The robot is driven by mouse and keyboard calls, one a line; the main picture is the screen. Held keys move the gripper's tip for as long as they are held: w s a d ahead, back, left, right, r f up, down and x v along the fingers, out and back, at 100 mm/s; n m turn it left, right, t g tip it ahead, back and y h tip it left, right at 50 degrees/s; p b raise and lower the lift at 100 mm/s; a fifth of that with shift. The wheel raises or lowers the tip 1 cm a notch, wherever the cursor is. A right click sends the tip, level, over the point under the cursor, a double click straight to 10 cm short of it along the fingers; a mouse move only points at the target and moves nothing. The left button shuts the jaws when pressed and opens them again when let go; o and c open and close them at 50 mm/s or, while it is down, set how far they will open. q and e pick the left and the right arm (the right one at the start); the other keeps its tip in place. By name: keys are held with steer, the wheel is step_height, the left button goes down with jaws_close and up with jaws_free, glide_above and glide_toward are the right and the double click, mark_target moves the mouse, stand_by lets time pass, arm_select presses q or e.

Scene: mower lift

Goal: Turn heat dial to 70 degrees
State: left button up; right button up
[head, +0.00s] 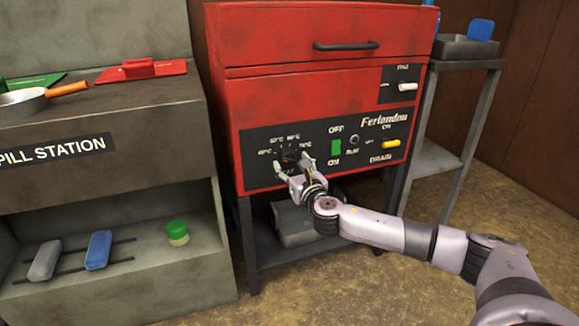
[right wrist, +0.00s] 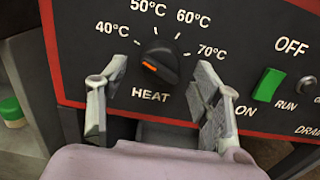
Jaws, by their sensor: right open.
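The heat dial (right wrist: 161,56) is a black knob on the dark control panel, with labels from 40°C at the left to 70°C at the right. Its orange mark is on the knob's lower left, away from the 70°C label (right wrist: 212,52). In the head view the dial (head: 290,156) is partly hidden by my right gripper (head: 292,167). In the right wrist view that gripper (right wrist: 156,74) is open, one finger left of the knob and one right of it, with a visible gap on both sides. My left gripper is not in view.
The panel is on a red cabinet (head: 300,100). A green switch (head: 336,146) and a yellow drain handle (head: 391,144) are right of the dial. A grey spill station (head: 150,115) stands at the left and a metal stand (head: 436,160) at the right.

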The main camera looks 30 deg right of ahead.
mark_target(288, 158)
steer(key=shift+x, duration=1.3)
steer(key=c, duration=1.2)
